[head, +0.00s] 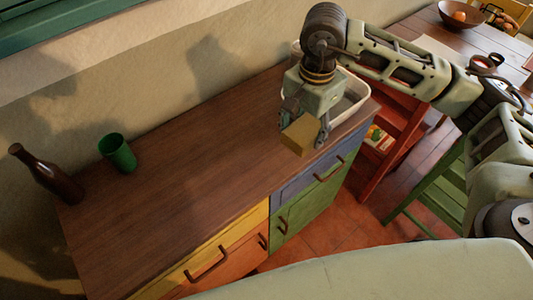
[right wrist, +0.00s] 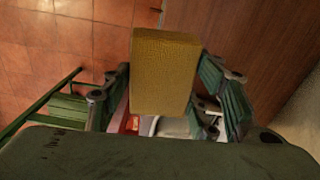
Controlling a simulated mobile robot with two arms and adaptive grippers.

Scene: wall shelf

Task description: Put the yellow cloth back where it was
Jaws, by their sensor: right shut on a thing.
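The yellow cloth (head: 299,134) shows as a folded, box-like yellow block in the head view. My right gripper (head: 305,122) is shut on it and holds it over the right end of the wooden cabinet top (head: 185,160), near the front edge. In the right wrist view the cloth (right wrist: 164,75) sits between the fingers of the gripper (right wrist: 165,100). Whether it touches the cabinet top I cannot tell. A white basin (head: 352,100) stands behind the gripper at the cabinet's right end, partly hidden by my arm. My left gripper is not in view.
A green cup (head: 117,153) and a dark bottle (head: 46,174) stand at the cabinet's left end. The middle of the top is clear. A red stand (head: 402,128) and a green chair (head: 440,192) are to the right. A bowl (head: 461,14) is on the far table.

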